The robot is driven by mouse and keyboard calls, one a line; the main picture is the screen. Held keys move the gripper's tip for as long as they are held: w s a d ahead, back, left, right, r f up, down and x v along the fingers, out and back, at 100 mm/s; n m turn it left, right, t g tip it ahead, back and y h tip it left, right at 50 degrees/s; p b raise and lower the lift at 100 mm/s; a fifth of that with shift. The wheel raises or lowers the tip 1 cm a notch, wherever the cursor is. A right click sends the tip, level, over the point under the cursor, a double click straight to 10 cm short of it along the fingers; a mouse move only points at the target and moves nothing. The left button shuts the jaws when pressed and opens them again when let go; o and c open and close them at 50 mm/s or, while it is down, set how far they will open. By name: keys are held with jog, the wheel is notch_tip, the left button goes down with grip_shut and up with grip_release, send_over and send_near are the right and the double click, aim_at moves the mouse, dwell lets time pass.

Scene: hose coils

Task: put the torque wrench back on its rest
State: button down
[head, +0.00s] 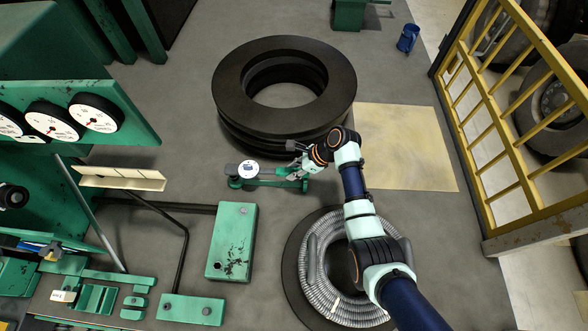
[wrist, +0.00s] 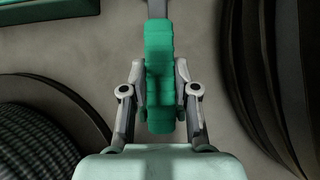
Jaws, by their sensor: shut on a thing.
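The torque wrench (head: 248,168) shows in the head view with a round white dial near its left end. It points left from my gripper (head: 295,163). In the wrist view, its green handle (wrist: 159,65) lies between the two fingers of my gripper (wrist: 161,100), which is shut on it, and a grey shaft runs on from the handle. A low green bar with wider ends, seemingly the rest (head: 268,184), shows just below the wrench in the head view. Whether the wrench touches it or hangs above it I cannot tell.
A stack of large black rings (head: 232,80) stands just behind the wrench. A grey hose coil (head: 318,275) lies on a dark disc in front. A green box (head: 232,240) stands at front left. A yellow railing (head: 520,120) is at right.

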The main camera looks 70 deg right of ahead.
jog(key=shift+f, duration=0.35)
jog(key=c, duration=1)
grip_release()
jog(key=shift+o, duration=1)
jog(key=shift+f, duration=0.1)
jog(key=shift+r+p, duration=0.95)
jog(key=shift+r, duration=2.6)
jog(key=shift+r, duration=0.1)
